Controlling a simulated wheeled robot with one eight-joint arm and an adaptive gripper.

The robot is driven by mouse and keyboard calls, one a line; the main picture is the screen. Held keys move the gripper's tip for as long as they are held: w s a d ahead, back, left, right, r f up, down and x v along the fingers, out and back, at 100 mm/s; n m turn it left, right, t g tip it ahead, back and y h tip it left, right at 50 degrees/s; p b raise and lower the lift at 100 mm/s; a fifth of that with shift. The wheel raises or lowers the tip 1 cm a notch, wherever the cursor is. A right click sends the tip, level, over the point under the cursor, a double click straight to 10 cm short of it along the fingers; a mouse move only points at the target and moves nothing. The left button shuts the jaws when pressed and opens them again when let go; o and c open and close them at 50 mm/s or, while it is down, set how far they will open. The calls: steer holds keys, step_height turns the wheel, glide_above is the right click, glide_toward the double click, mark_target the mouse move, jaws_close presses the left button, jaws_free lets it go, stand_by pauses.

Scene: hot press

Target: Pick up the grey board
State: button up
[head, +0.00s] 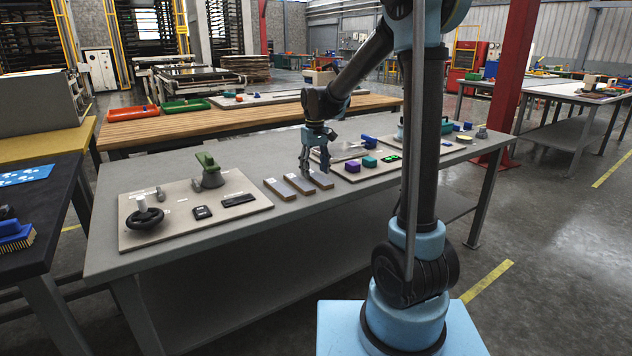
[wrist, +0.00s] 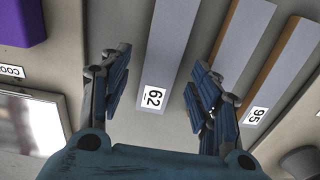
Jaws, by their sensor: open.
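Three flat boards with grey tops lie side by side on the grey workbench (head: 262,153). They are the left board (head: 278,189), the middle board (head: 298,185) and the right board (head: 321,180). My gripper (head: 304,172) is open and empty, pointing down at them. In the wrist view, a grey board labelled 62 (wrist: 170,55) shows between the open fingers of my gripper (wrist: 163,95). The right finger partly covers the neighbouring board (wrist: 228,60), which has a brown edge. A board labelled 95 (wrist: 280,85) lies farther right. Finger height above the boards is hard to tell.
Left of the boards, a beige panel (head: 240,207) carries a black handwheel (head: 145,218) and a green-handled part (head: 207,162).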

steer(key=shift+f, duration=0.75)
steer(key=c, duration=1.2)
steer(key=shift+o, duration=0.2)
